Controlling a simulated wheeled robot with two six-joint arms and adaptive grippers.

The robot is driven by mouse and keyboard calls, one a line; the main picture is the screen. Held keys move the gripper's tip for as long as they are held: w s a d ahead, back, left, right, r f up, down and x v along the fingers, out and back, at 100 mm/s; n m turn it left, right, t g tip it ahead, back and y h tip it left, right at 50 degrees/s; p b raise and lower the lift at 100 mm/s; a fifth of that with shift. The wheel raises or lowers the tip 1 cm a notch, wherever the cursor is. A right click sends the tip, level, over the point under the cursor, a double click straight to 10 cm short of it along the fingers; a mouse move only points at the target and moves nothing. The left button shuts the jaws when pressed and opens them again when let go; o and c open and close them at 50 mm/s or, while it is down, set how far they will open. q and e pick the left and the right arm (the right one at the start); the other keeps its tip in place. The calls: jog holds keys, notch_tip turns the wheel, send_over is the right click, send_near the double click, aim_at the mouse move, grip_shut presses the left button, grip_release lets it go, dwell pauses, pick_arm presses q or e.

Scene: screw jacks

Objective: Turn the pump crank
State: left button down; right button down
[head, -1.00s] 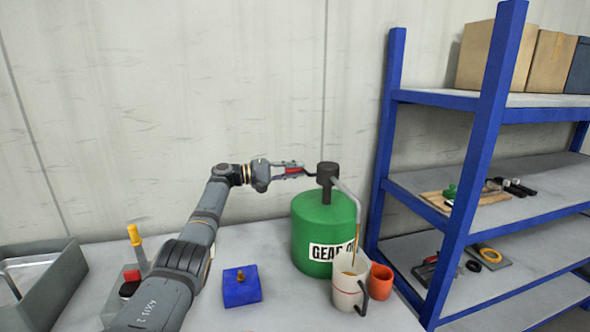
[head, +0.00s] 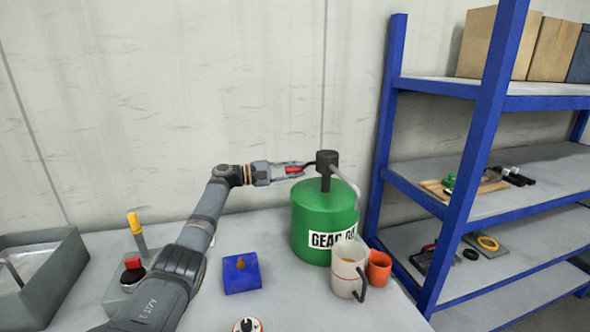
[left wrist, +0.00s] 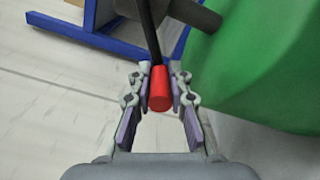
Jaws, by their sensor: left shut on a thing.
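The green gear oil drum (head: 311,220) stands on the bench with a dark pump head (head: 327,159) on top and a grey spout curving down to the right. My left gripper (head: 289,170) is at the left of the pump head, shut on the red grip of the pump crank (head: 294,169). In the left wrist view the red crank grip (left wrist: 159,90) sits between the fingers, with its black rod running up to the pump. A white mug (head: 347,272) stands under the spout, in front of the drum. My right gripper is not in view.
An orange cup (head: 379,266) stands close beside the mug. A blue block (head: 241,273) and a grey tray (head: 62,262) are on the bench to the left. A blue shelf rack (head: 390,130) stands right of the drum.

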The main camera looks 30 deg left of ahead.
pick_arm(q)
jog(key=c, duration=1.3)
grip_release()
jog(key=shift+a, duration=0.1)
jog(key=shift+o, duration=0.2)
jog(key=v, duration=1.2)
